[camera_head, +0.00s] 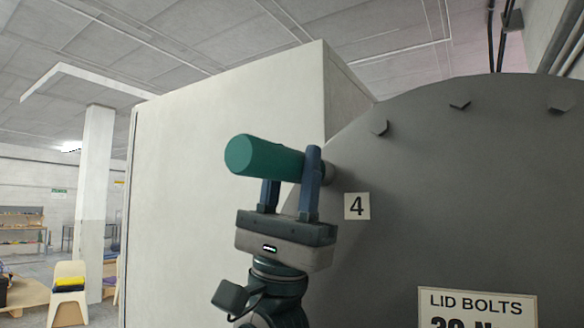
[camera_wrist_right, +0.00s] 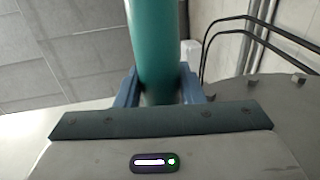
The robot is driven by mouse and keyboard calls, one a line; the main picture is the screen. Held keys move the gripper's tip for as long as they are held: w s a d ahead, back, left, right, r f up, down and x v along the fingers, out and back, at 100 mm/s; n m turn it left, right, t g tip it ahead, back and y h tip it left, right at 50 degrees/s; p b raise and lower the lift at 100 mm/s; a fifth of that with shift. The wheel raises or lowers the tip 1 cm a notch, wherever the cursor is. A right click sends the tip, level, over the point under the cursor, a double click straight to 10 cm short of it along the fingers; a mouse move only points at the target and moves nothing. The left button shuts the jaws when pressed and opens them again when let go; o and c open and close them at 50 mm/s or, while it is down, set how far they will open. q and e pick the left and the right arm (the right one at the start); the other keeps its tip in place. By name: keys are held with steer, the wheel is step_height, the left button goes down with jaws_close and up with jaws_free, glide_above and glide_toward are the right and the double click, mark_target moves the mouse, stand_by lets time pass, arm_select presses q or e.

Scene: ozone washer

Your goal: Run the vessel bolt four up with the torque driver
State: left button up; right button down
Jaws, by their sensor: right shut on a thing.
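My right gripper (camera_head: 291,186) is shut on the green cylindrical torque driver (camera_head: 262,156), which lies roughly level across its fingers. The driver's far end points at the grey round vessel lid (camera_head: 450,190), just left of the label 4 (camera_head: 357,206). Whether it touches bolt four cannot be told, as the driver and a finger hide that spot. In the right wrist view the driver (camera_wrist_right: 158,50) runs between the two blue fingers (camera_wrist_right: 158,92). My left gripper is not in view.
Other hex bolts (camera_head: 459,104) sit along the lid's upper rim. A sign reading LID BOLTS (camera_head: 477,308) is at the lower right. A large pale cabinet (camera_head: 220,130) stands behind and left of the lid. A chair (camera_head: 69,290) and shelves (camera_head: 20,225) are far left.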

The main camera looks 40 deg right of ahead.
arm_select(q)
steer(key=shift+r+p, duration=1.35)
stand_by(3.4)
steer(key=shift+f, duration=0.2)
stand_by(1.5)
